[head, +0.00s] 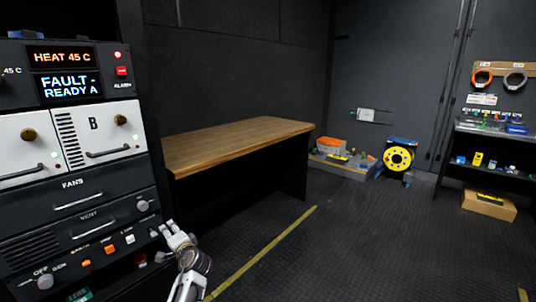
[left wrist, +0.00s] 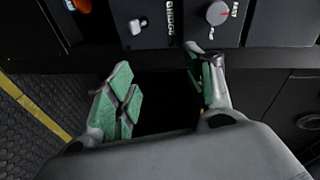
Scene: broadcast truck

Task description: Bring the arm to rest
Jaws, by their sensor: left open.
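My left gripper (head: 172,230) reaches up at the lower right of the equipment rack (head: 75,205), close to the right edge of the lower switch panel. In the left wrist view my left gripper (left wrist: 160,75) is open, its green-padded fingers apart with nothing between them. A dark gap shows between the fingers. Beyond the fingertips is a black panel with a grey knob (left wrist: 217,13) and a small light toggle (left wrist: 138,26). I cannot tell whether a fingertip touches the panel. My right gripper is not in view.
The rack's display (head: 67,86) reads "FAULT - READY A". A wooden bench (head: 240,138) stands right of the rack. A yellow cable reel (head: 398,158), a grey crate (head: 345,170) and a shelf unit (head: 490,130) are farther back. The floor in the middle is clear.

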